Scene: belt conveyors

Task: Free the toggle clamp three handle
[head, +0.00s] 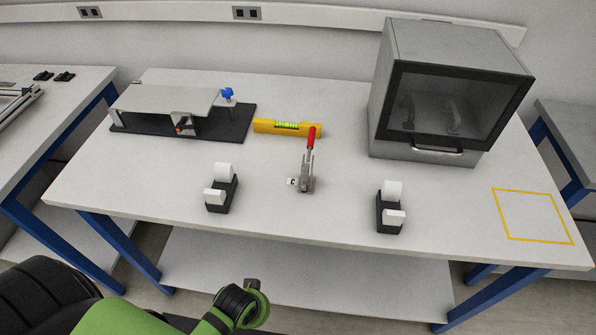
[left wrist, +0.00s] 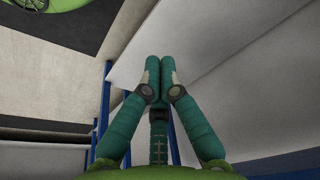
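The toggle clamp (head: 307,178) stands on the table's middle, with a small white label reading 3 (head: 292,182) beside its base. Its red handle (head: 311,139) points up, towards the back of the table in the head view. Nothing touches the handle. My left gripper (left wrist: 160,65) shows in the left wrist view with its teal fingers together and nothing visible between them. My left arm shows at the bottom of the head view, in front of the table and well away from the clamp; its fingertips cannot be made out there. My right gripper is not in view.
Two tape dispensers (head: 221,188) (head: 390,207) flank the clamp near the front edge. A yellow level (head: 287,127) lies just behind it. A fixture on a black base (head: 232,122) is at back left, a grey cabinet (head: 432,62) at back right. A yellow outlined square (head: 497,214) is bare.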

